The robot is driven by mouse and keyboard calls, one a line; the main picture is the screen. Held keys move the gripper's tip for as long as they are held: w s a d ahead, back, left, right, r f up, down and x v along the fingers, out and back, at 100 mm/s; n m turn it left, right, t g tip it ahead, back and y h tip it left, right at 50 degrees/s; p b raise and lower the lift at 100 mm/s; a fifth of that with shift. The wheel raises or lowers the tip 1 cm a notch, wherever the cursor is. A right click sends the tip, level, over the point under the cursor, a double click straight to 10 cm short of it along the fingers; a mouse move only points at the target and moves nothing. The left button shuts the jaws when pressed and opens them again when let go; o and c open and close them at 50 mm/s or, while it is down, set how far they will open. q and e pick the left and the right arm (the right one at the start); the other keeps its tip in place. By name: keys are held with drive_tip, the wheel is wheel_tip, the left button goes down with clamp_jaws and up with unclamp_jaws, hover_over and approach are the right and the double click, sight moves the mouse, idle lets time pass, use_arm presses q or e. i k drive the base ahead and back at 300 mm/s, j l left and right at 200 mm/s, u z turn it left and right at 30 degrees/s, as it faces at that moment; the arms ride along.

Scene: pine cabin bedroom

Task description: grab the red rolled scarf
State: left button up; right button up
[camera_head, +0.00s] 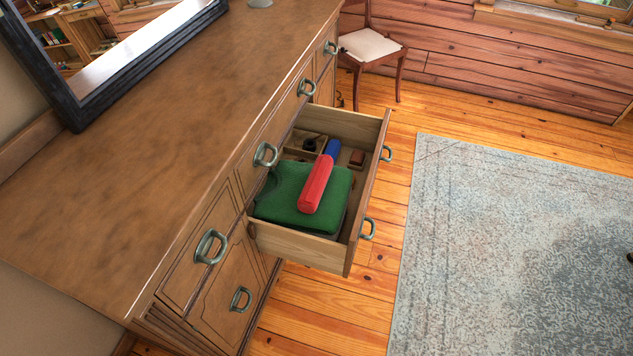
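The red rolled scarf (316,184) lies in an open drawer (301,248) of the wooden dresser. It rests at a slant on a folded green cloth (287,188). A blue roll-shaped piece (333,148) is at its far end; I cannot tell whether the two touch or are joined. The near end and top of the scarf are uncovered. Neither of my grippers is in view.
The dresser top (150,180) is mostly bare, with a dark-framed mirror (150,50) at the back. Small dark items lie in the drawer's far part. A chair (370,45) stands beyond the dresser. A grey-blue rug (520,240) covers clear floor at right.

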sight(310, 199)
drive_tip(key=i+l+u, duration=0.1)
drive_tip(key=i+l, duration=0.15)
drive_tip(key=i+l+u, duration=0.1)
drive_tip(key=l, duration=0.35)
drive_tip(key=i+l+u, duration=0.15)
drive_tip(key=i+l, duration=0.2)
